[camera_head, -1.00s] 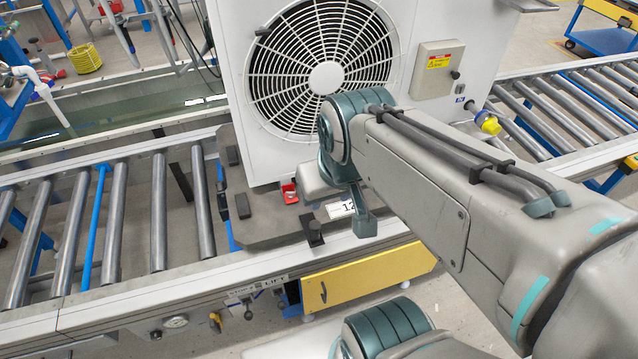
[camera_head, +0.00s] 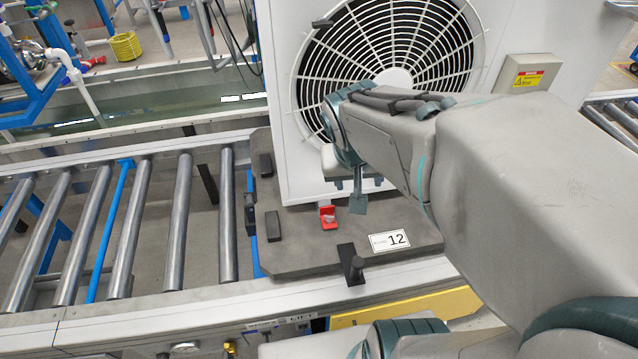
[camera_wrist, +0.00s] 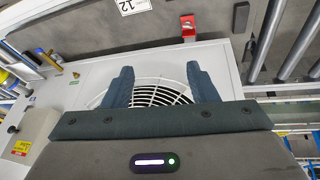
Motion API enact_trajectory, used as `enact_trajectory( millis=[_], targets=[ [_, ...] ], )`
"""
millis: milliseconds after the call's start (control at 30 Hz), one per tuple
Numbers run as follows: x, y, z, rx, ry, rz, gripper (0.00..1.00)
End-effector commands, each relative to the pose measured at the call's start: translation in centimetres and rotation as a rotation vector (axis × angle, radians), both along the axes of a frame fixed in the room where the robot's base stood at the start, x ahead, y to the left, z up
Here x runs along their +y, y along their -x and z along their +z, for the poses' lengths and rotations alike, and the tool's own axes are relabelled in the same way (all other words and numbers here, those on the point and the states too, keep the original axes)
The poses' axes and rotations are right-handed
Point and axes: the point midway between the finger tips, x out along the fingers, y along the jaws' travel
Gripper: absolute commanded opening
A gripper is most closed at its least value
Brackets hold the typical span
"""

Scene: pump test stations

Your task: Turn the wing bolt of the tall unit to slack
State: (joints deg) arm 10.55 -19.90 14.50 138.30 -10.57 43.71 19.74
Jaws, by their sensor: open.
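The tall unit (camera_head: 290,130) is a white cabinet with a round fan grille, standing upright on a dark pallet (camera_head: 290,250); its white face also shows in the wrist view (camera_wrist: 80,95). A small black handle-like part (camera_head: 322,23) sits at the grille's upper left rim. I cannot tell whether this is the wing bolt. A small red bracket (camera_head: 327,217) sits at the unit's foot, also in the wrist view (camera_wrist: 188,28). My gripper (camera_head: 357,195) is in front of the unit's lower part, fingers apart and empty, with the grille between them in the wrist view (camera_wrist: 158,80).
A label "12" (camera_head: 390,240) and a black post (camera_head: 351,265) are on the pallet's front. A grey control box (camera_head: 528,78) projects from the unit's right side. Roller conveyors (camera_head: 125,230) run left and right. A water trough (camera_head: 150,115) lies behind.

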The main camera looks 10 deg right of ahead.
Motion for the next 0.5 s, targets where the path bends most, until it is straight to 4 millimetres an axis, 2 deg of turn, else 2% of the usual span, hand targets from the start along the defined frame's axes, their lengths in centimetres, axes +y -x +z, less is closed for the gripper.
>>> enact_trajectory(
  millis=[33, 200, 333, 500],
  targets=[
    [0.0, -1.4, -4.0, 0.003, 0.009, -0.024, 0.53],
    [0.6, -5.5, -11.1, -0.022, 0.003, -0.093, 0.53],
    [1.4, -8.2, -15.7, -0.043, -0.037, -0.135, 0.53],
    [2.3, -10.4, -19.3, -0.067, -0.092, -0.171, 0.53]
  ],
)
